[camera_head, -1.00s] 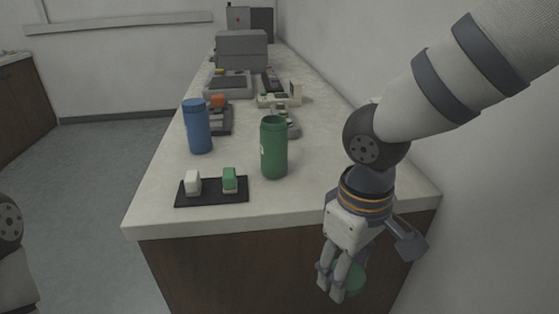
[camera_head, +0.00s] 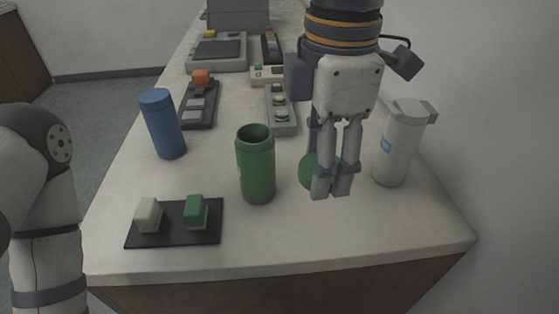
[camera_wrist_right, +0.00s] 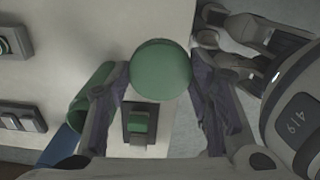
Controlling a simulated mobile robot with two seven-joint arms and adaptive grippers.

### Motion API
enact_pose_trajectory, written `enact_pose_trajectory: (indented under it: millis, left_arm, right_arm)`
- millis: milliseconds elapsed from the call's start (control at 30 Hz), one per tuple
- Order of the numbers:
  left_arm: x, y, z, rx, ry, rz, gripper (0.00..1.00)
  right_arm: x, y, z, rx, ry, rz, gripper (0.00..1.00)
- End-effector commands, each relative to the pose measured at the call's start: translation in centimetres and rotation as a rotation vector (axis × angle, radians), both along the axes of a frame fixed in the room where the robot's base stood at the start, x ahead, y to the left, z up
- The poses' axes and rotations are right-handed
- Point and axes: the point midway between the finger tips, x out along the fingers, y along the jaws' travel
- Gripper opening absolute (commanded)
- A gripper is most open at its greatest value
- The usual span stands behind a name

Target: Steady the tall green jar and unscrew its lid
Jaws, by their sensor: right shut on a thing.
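The tall green jar (camera_head: 257,172) stands upright on the counter with its mouth open and no lid on it. Its side also shows at the left of the right wrist view (camera_wrist_right: 86,98). My right gripper (camera_head: 333,190) is to the right of the jar, pointing down, apart from it. It is shut on the round green lid (camera_head: 307,172), which sits between both fingers in the right wrist view (camera_wrist_right: 161,69). My left arm (camera_head: 45,215) is at the left edge. What looks like my left gripper (camera_wrist_right: 245,35) shows in the right wrist view, its opening unclear.
A blue jar (camera_head: 162,125) stands behind left. A white lidded jar (camera_head: 396,150) stands just right of my right gripper. Several devices line the back. The front right counter is clear.

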Motion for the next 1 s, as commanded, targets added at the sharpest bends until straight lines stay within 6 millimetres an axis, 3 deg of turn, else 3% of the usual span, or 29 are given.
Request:
enact_pose_trajectory:
  millis: [200, 333, 567, 733, 1000]
  left_arm:
    - [-0.3, 0.0, -0.3, 0.000, 0.011, 0.001, 0.72]
    - [-1.3, 0.0, -1.2, 0.000, 0.050, 0.001, 0.72]
    - [-1.8, 0.0, -1.7, -0.001, 0.067, 0.001, 0.72]
    - [-1.9, 0.0, -1.8, -0.001, 0.072, 0.001, 0.72]
    - [-1.9, 0.0, -1.7, -0.001, 0.070, 0.001, 0.72]
  right_arm:
    - [6.9, -1.8, -3.8, 0.001, 0.011, -0.007, 0.14]
    - [9.1, -2.4, -7.2, 0.001, 0.017, -0.004, 0.14]
    - [10.9, -2.9, -9.1, 0.000, 0.009, -0.005, 0.14]
    - [11.1, -3.0, -12.0, -0.001, 0.007, -0.004, 0.14]
    - [11.2, -2.9, -12.1, 0.000, 0.000, -0.004, 0.14]
